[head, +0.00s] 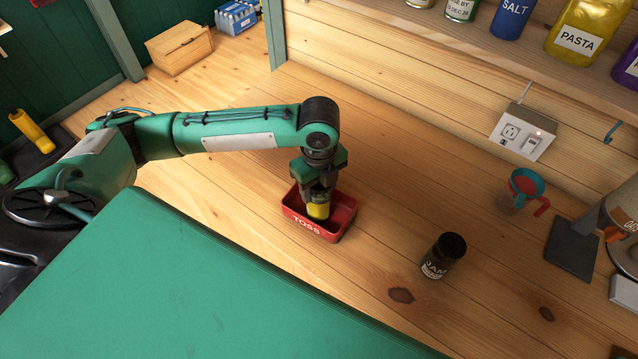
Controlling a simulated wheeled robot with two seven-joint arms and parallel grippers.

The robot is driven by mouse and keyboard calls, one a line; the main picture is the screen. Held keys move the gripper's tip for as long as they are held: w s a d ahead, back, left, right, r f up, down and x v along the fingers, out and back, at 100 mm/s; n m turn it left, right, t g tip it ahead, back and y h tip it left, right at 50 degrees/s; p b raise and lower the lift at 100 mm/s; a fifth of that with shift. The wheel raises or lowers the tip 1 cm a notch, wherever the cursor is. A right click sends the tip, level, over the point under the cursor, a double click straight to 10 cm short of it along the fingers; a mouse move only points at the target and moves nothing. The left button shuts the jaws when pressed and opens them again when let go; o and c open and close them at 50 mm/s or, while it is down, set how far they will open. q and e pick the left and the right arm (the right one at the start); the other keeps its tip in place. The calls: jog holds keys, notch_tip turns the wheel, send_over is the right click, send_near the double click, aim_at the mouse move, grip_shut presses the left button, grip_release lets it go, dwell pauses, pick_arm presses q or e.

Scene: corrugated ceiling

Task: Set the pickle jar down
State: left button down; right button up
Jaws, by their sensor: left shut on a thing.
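My left gripper (318,193) points down over the red tray (329,235) marked TOSS. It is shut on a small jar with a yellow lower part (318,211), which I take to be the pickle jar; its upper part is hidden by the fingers. The jar looks upright and is within the tray's outline, near its middle. I cannot tell whether its base touches the tray floor. My right gripper is not in view.
A dark jam jar (441,257) stands on the wooden counter right of the tray. Farther right are a red and blue cup (524,186) and a dark slab (572,250). A wall socket (523,133) and a stocked shelf are behind. Bare wood lies between tray and jam jar.

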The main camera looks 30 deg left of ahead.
pick_arm(q)
jog(key=shift+f, duration=0.1)
jog(key=c, duration=0.6)
grip_release()
jog(key=shift+o, duration=0.2)
notch_tip(320, 180, up, 12)
jog(key=shift+f+b, duration=0.2)
jog(key=shift+b, duration=0.95)
jog(key=shift+r, duration=0.35)
jog(key=shift+s+f, duration=0.1)
